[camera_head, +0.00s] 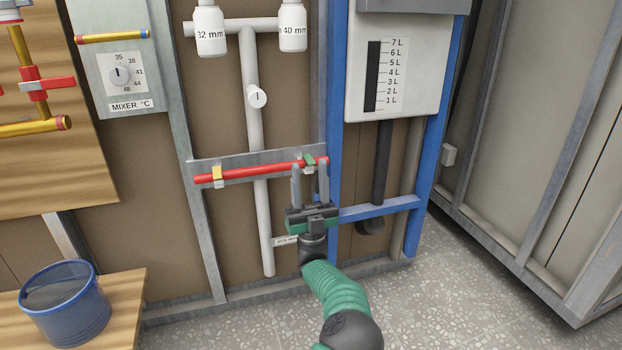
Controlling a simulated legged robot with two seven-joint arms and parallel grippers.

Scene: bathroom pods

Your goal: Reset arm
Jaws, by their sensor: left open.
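My left gripper (310,177) is at the middle of the view, at the end of my green and black arm, which rises from the bottom edge. It is open. Its two grey fingers point up toward the right end of a red pipe (250,171). The pipe lies along a grey metal rail (204,166), at a yellow clip (217,176) and a green clip (308,161). The fingertips overlap the rail and pipe end in the picture; I cannot tell whether they touch. My right gripper is not in view.
A blue frame (333,100) with a white cistern panel (412,75) stands right of the gripper. White pipes (252,130) run behind the rail. A mixer panel (122,75) and wooden board (60,170) are left. A blue bucket (75,322) stands on a wooden surface (128,290).

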